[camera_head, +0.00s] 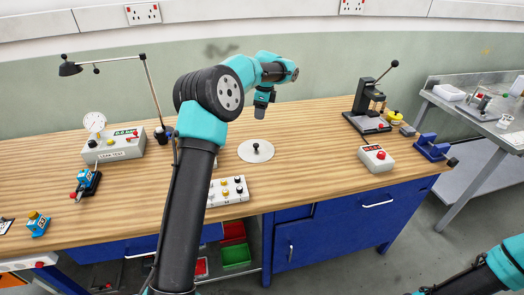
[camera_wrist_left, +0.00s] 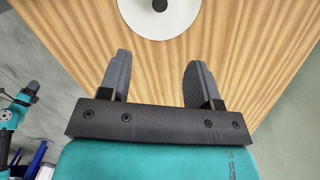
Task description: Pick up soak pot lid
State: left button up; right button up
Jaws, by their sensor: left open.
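The soak pot lid is a flat pale disc (camera_head: 262,157) with a black knob at its middle, lying on the wooden bench. It also shows at the top edge of the left wrist view (camera_wrist_left: 180,22), partly cut off. My left gripper (camera_head: 260,110) is above the bench, just above the lid in the picture and apart from it. In the left wrist view its two fingers (camera_wrist_left: 157,72) are spread with nothing between them. My right arm shows at the lower right of the head view; its jaws are not clear.
A box with several knobs (camera_head: 228,190) sits in front of the lid. A gauge tester (camera_head: 113,147) and lamp (camera_head: 70,68) stand left. A lever press (camera_head: 368,105) and a box with a red button (camera_head: 376,158) stand right. Bench around the lid is mostly bare.

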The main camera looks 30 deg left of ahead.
pick_arm(q)
send_over(256, 144)
jog(key=f, duration=1.2)
jog(key=shift+d, duration=0.35)
jog(key=shift+f, duration=0.1)
jog(key=shift+a+f, duration=0.2)
jog(key=shift+f, duration=1.1)
jog(key=shift+a+f, duration=0.15)
jog(key=shift+f, duration=1.1)
jog(key=c, duration=1)
jog(key=shift+c, duration=0.2)
jog(key=shift+r, duration=0.1)
